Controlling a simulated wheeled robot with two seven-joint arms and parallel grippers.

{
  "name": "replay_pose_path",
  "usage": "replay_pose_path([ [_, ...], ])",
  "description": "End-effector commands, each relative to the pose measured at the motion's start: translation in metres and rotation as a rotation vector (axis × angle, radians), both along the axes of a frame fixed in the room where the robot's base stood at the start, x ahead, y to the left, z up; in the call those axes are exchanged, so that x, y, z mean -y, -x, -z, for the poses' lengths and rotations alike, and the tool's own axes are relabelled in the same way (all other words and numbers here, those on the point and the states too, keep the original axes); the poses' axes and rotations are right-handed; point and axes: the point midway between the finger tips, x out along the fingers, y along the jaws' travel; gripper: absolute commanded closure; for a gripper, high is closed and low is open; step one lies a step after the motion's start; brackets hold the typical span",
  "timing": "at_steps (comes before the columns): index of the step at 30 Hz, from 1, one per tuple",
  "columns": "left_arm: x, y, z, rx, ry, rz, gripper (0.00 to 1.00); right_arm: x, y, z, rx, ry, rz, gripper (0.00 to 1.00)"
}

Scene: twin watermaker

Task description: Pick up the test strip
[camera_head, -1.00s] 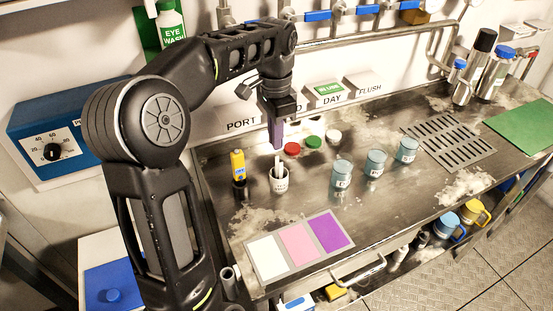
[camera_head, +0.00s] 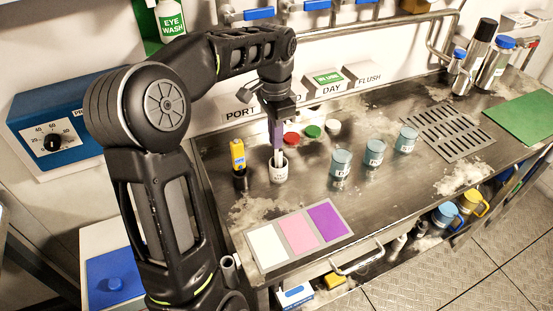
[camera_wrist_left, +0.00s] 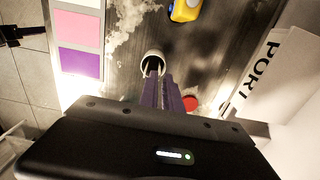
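A white cup (camera_head: 279,174) stands on the steel counter with pale strips (camera_head: 279,157) upright in it. The cup also shows in the left wrist view (camera_wrist_left: 153,58), its inside dark and partly hidden by the fingers. My left gripper (camera_head: 276,146) points down right above the cup, its purple fingers at the strip tops. In the left wrist view the fingers (camera_wrist_left: 163,82) reach to the cup's rim and lie close together. Whether they touch a strip is too small to tell. My right gripper does not show clearly in either view.
A yellow bottle (camera_head: 238,153) stands in a dark holder left of the cup. Red (camera_head: 291,138) and green (camera_head: 313,131) lids lie behind it. Blue-grey beakers (camera_head: 341,162) stand to the right. A colour card (camera_head: 298,235) with white, pink and purple fields lies in front.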

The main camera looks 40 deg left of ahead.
Motion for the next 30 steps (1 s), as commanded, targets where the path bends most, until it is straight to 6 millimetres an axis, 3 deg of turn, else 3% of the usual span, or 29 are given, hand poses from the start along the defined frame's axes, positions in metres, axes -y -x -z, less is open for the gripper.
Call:
replay_pose_path([
  [10, 0.002, -0.001, 0.043, -0.003, 0.001, -0.001, 0.92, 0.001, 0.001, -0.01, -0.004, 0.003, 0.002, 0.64],
  [28, 0.002, -0.001, 0.045, -0.001, 0.0, 0.0, 0.92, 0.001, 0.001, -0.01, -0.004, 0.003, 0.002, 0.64],
  [30, 0.002, -0.001, 0.045, -0.001, 0.0, 0.0, 0.96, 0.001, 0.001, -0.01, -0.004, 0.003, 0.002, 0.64],
])
